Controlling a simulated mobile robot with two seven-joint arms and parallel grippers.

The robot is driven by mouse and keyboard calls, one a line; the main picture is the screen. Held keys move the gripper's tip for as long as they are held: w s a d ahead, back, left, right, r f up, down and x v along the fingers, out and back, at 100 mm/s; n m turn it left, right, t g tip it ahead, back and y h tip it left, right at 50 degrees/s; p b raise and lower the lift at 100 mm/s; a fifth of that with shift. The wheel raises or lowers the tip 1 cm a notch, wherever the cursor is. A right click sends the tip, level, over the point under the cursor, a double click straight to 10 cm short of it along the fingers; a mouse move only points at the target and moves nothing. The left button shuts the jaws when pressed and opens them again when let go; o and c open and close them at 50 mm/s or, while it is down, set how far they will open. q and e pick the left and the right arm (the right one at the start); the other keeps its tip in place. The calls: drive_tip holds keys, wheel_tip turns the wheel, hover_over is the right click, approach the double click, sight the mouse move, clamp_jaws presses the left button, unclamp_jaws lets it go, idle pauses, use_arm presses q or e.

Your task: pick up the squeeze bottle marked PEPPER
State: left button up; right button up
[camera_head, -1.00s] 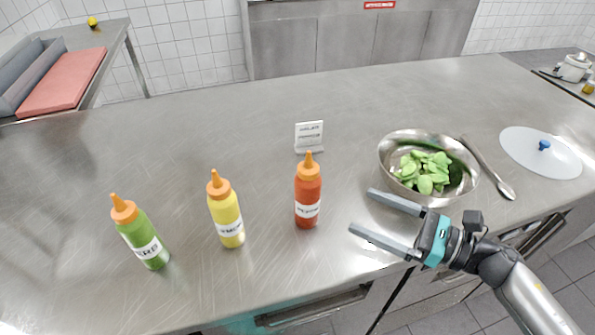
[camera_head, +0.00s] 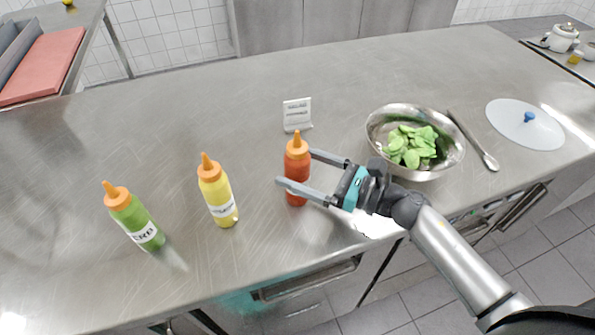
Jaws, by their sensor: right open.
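The red squeeze bottle (camera_head: 297,164) with an orange cap stands upright on the steel counter. Its white label shows in the earlier frame, with blurred lettering that may read PEPPER; now the near finger of my right gripper covers it. My right gripper (camera_head: 297,168) is open, its fingers reaching in from the right. The near finger passes in front of the bottle and the far finger is at its far right side; I cannot tell whether either touches. A yellow bottle (camera_head: 216,195) with a blurred label and a green bottle (camera_head: 134,222) whose label ends in "ERB" stand to the left. My left gripper is out of view.
A small white sign (camera_head: 297,114) stands behind the red bottle. A steel bowl of green leaves (camera_head: 375,125), a spoon (camera_head: 488,160) and a pale lid with a blue knob (camera_head: 500,125) are to the right. The counter (camera_head: 160,130) is clear at the back left.

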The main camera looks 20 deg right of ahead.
drive_tip(key=x, duration=0.3)
drive_tip(key=shift+a, duration=0.2)
drive_tip(key=c, duration=0.9)
